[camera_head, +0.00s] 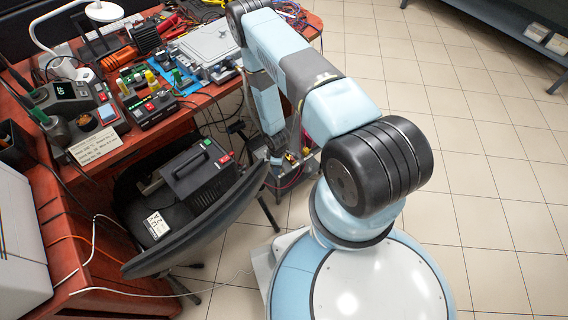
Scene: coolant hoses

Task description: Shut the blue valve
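My arm rises from my round base and bends over to the left, then down behind the table's right edge. Its lower end, where my gripper (277,152) is, shows small and partly covered beside a low apparatus (290,178) with thin tubes and a red part near the floor. I cannot tell whether the fingers are open or shut, or whether they touch anything. I cannot make out the blue valve; it may be hidden behind my arm or too small to see.
A red-brown workbench (60,185) at left is crowded with electronics, tools and a white lamp (103,11). A black chair (225,215) carrying a dark box with a handle (199,170) stands between bench and my base. Tiled floor at right is clear; a shelf (505,22) stands top right.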

